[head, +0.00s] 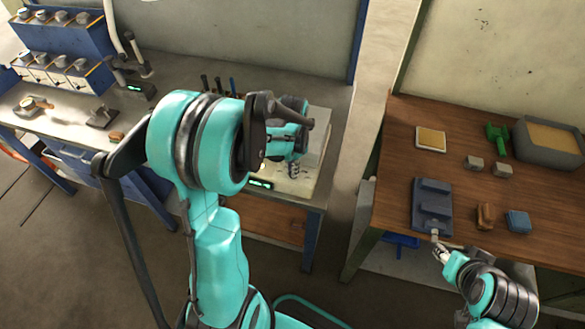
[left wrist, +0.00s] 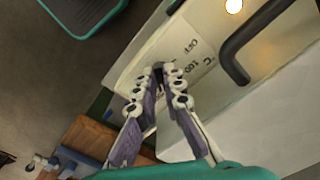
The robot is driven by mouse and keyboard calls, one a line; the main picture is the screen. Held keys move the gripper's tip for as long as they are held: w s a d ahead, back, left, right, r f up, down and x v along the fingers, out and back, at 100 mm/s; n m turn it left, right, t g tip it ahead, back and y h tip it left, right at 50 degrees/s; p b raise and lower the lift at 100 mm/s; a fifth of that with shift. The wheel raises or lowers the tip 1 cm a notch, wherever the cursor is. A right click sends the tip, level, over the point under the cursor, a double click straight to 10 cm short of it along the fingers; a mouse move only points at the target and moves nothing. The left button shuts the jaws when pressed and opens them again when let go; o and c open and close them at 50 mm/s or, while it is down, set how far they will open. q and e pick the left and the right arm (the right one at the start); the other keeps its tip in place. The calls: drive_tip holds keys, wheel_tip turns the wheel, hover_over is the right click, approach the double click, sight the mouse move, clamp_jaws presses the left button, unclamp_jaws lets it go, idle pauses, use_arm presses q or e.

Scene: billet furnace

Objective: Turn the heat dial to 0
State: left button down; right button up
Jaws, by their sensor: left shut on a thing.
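The furnace (head: 318,135) is a pale box on the left bench, partly hidden by my left arm in the head view. Its pale front panel (left wrist: 190,45) fills the upper middle of the left wrist view, with printed marks "OFF" and "100 °C". My left gripper (head: 293,169) is at this panel. In the left wrist view its fingers (left wrist: 160,78) close around the heat dial, which is small, dark and mostly hidden between the fingertips. Its setting cannot be read. My right gripper (head: 438,250) is by the front of a blue-grey vise (head: 432,203); its finger opening is too small to judge.
A dark bar handle (left wrist: 238,50) stands out near the dial. A green-lit display (head: 261,183) sits at the bench front. The wooden table (head: 395,165) holds a grey bin (head: 548,155), a green object (head: 497,138) and small blocks. A blue rack (head: 68,42) stands far left.

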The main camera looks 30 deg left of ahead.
use_arm(q)
drive_tip(key=n+b, duration=0.1)
drive_tip(key=n, duration=0.4)
drive_tip(key=shift+n, duration=0.4)
drive_tip(key=n+b, duration=0.1)
drive_tip(key=n, duration=0.4)
drive_tip(key=shift+d+n, duration=0.15)
drive_tip(key=shift+n, duration=0.15)
drive_tip(key=n, duration=0.6)
drive_tip(key=shift+w, duration=0.1)
drive_tip(key=n+b, duration=0.1)
drive_tip(key=n, duration=0.4)
drive_tip(key=shift+w+n, duration=0.1)
drive_tip(key=shift+n, duration=0.3)
drive_tip(key=c, duration=1.6)
unclamp_jaws()
drive_tip(key=shift+c, duration=0.2)
drive_tip(key=shift+r, duration=0.1)
